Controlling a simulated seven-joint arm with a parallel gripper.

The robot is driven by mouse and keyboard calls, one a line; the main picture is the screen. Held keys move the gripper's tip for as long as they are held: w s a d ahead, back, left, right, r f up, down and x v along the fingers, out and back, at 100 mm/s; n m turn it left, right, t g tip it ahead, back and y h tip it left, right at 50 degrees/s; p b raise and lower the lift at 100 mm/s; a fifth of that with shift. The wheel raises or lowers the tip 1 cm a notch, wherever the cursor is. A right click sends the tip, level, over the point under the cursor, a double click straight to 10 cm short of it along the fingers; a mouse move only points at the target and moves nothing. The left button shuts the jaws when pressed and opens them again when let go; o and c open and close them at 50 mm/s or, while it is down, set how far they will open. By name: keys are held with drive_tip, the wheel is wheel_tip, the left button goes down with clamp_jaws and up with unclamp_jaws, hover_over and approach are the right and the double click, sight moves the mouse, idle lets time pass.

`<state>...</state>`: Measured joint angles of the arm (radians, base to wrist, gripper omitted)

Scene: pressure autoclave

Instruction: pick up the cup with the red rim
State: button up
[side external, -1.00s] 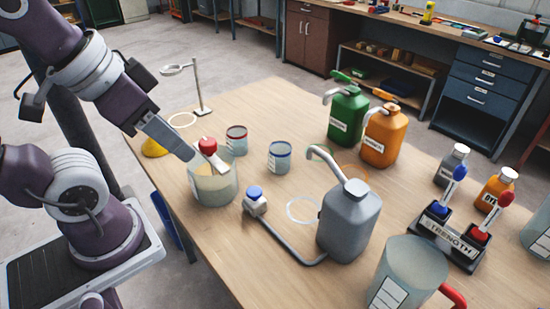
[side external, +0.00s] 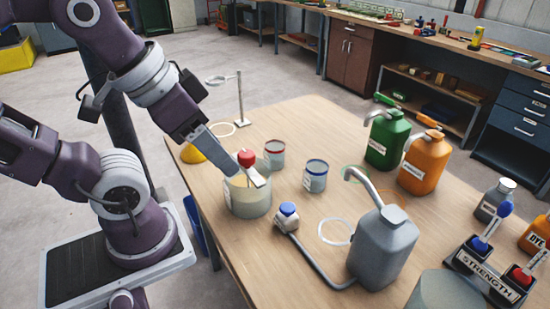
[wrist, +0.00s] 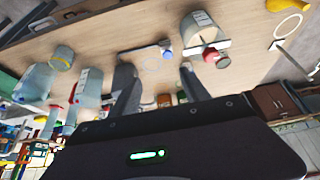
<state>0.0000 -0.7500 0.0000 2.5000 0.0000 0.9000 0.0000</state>
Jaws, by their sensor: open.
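The cup with the red rim (side external: 274,155) is a small grey cup standing upright on the table, behind a larger pale beaker. A similar cup with a blue rim (side external: 316,177) stands to its right. My gripper (side external: 232,174) reaches down at the left of the beaker (side external: 248,203), apart from the red-rimmed cup in the side view. In the wrist view my gripper (wrist: 156,72) shows two spread grey fingers with nothing held between them.
The beaker carries a red knob (side external: 245,157) on a pale bar, close to my gripper. A ring stand (side external: 239,97) is behind. A grey jug (side external: 381,245) with a hose, a green jug (side external: 387,140) and an orange jug (side external: 421,165) stand to the right.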

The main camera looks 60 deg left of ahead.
drive_tip(key=o, duration=0.3)
